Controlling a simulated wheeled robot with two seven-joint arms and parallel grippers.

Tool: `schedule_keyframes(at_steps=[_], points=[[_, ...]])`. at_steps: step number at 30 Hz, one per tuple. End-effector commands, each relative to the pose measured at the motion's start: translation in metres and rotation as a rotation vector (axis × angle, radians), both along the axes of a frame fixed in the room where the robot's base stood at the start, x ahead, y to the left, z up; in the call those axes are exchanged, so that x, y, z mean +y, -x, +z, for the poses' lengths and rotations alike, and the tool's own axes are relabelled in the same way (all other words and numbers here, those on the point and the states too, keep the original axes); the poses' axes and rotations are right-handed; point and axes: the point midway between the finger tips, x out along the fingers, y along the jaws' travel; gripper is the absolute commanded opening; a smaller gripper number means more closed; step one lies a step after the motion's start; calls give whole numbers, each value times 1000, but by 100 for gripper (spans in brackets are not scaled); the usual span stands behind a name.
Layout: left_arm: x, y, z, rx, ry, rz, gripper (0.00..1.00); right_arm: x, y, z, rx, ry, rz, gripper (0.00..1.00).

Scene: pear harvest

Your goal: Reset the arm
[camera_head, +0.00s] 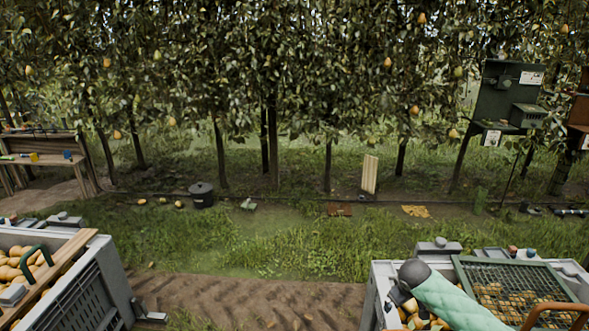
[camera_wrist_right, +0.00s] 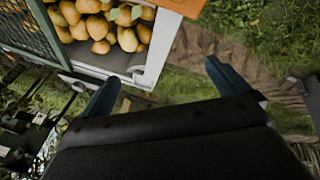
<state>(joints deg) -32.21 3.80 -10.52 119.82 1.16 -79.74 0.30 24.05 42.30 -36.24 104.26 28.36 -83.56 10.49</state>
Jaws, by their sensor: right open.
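My right gripper (camera_wrist_right: 161,70) shows in the right wrist view with its two blue-grey fingers spread wide apart and nothing between them. It is above grass and bare soil, beside the corner of a pale crate (camera_wrist_right: 150,72) of yellow pears (camera_wrist_right: 100,27). Neither fingertip visibly holds a pear.
In the head view a grey pear crate (camera_head: 110,280) stands at lower left and another crate (camera_head: 376,290) at lower right, partly under a green mesh frame (camera_head: 510,262). A black bucket (camera_head: 202,196) stands before the pear trees. Grass and a soil track lie between the crates.

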Motion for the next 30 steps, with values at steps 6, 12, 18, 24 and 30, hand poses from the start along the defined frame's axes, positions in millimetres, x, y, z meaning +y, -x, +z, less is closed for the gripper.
schedule_keyframes(at_steps=[6, 12, 18, 24, 30], points=[[1, -1, 0, -1, -1, -1, 80, 47, 4, 14, -126, 15, 92, 100], [0, -1, 0, -1, -1, -1, 80, 79, 30, 4, -181, -1, 110, 100], [0, -1, 0, -1, -1, 0, 80, 100, 65, -18, -193, -34, 84, 100], [0, 0, 0, 0, 0, 0, 80, 115, 107, -45, -175, -79, 31, 100], [-1, 1, 0, 1, 1, 1, 80, 127, 154, -77, -129, -124, -30, 100]])
